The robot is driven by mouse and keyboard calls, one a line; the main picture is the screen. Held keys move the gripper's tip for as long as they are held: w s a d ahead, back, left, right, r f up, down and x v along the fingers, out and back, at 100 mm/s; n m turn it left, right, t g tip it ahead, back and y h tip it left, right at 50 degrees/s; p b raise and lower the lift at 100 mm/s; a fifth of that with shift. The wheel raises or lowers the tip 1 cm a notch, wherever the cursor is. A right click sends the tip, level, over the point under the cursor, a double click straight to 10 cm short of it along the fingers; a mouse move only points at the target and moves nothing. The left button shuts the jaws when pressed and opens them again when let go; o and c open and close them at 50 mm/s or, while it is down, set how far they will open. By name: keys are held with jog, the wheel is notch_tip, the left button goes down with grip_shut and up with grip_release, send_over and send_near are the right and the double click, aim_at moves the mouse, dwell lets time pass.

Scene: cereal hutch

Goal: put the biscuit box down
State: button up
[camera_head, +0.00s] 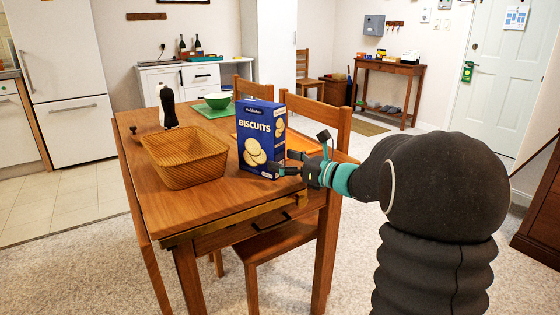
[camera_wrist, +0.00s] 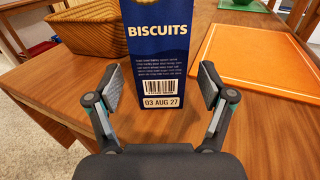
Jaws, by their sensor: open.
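The blue biscuit box (camera_head: 261,138) stands upright on the wooden table (camera_head: 165,210), to the right of the wicker basket. In the wrist view its narrow side faces me, with a barcode and the date 03 AUG 27, and the box (camera_wrist: 162,60) stands on the tabletop. My gripper (camera_head: 300,155) is at the right side of the box. In the wrist view my gripper (camera_wrist: 160,92) is open, with one finger to each side of the box and gaps between the pads and the box. The far side of the box is hidden.
The wicker basket (camera_head: 186,165) stands left of the box. An orange board (camera_wrist: 248,60) lies to the right in the wrist view. Chairs (camera_head: 315,115) stand at the table's right side.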

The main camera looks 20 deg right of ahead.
jog(key=v, duration=1.1)
jog(key=s+a+f+n+g+h, duration=0.1)
jog(key=s+a+f+n+g, duration=0.25)
jog(key=s+a+n, duration=0.35)
jog(key=s+a+f+n+g+h, duration=0.2)
jog(key=s+a+n+g, duration=0.4)
jog(key=a, duration=0.3)
jog(key=s+d+f+n+h, duration=0.2)
jog(key=s+n+h, duration=0.2)
jog(key=s+n, duration=0.3)
jog(key=s+d+f+n+t+h, duration=0.1)
jog(key=s+d+f+n+h, duration=0.1)
jog(key=s+n, duration=0.5)
jog(key=s+f+h, duration=0.1)
jog(key=h, duration=0.1)
jog(key=shift+n+h+b, duration=0.3)
jog(key=shift+n, duration=0.1)
jog(key=shift+s+d, duration=0.1)
